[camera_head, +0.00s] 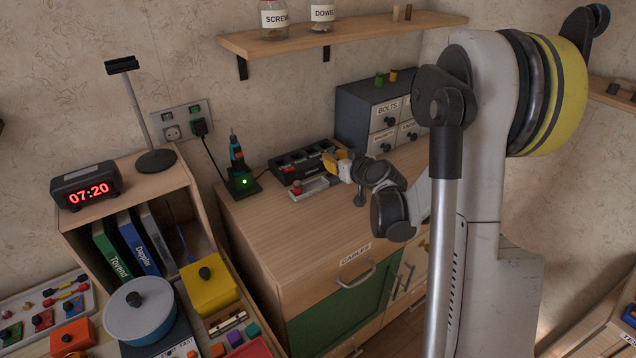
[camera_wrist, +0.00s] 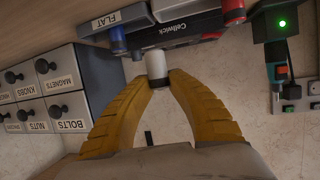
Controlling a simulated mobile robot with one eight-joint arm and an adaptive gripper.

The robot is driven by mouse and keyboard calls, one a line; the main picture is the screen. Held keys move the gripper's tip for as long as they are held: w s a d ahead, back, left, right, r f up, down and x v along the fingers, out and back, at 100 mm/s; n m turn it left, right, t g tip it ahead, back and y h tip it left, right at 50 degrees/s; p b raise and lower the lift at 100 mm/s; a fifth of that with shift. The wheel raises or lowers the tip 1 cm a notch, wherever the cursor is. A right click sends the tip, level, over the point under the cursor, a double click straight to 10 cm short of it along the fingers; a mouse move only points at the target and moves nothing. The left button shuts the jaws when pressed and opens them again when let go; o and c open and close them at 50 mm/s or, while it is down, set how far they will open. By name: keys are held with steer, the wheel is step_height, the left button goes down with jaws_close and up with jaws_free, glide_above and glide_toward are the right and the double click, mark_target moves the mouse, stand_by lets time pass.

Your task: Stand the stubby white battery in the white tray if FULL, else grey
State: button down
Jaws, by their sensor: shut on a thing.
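My gripper (camera_head: 346,166) is at the right end of the black charger (camera_head: 297,162) on the cabinet top. In the wrist view its yellow fingers (camera_wrist: 157,76) are shut on the stubby white battery (camera_wrist: 156,65), which has a dark end. The charger, lettered "Cellwick" (camera_wrist: 182,30), is just beyond the battery; whether they touch is unclear. The white tray (camera_head: 318,188) is in front of the charger, with a red battery (camera_head: 297,187) at its left end. A "FLAT" label (camera_wrist: 107,18) and a blue battery (camera_wrist: 117,40) show beside the charger.
A grey drawer unit (camera_head: 362,113) stands close behind and right of my gripper. A screwdriver in a dock with a green light (camera_head: 241,180) stands left of the charger. The wooden cabinet top (camera_head: 275,222) is bare in front. A shelf (camera_head: 340,32) hangs above.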

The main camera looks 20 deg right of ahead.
steer(key=w+a+f, duration=0.1)
steer(key=w+a+f+b, duration=0.1)
steer(key=a, duration=0.1)
steer(key=shift+w+f, duration=0.25)
steer(key=shift+f, duration=0.1)
step_height(320, 180, down, 4)
steer(key=b, duration=0.2)
steer(key=shift+b, duration=0.3)
steer(key=shift+r, duration=0.15)
steer(key=c, duration=1.3)
jaws_free()
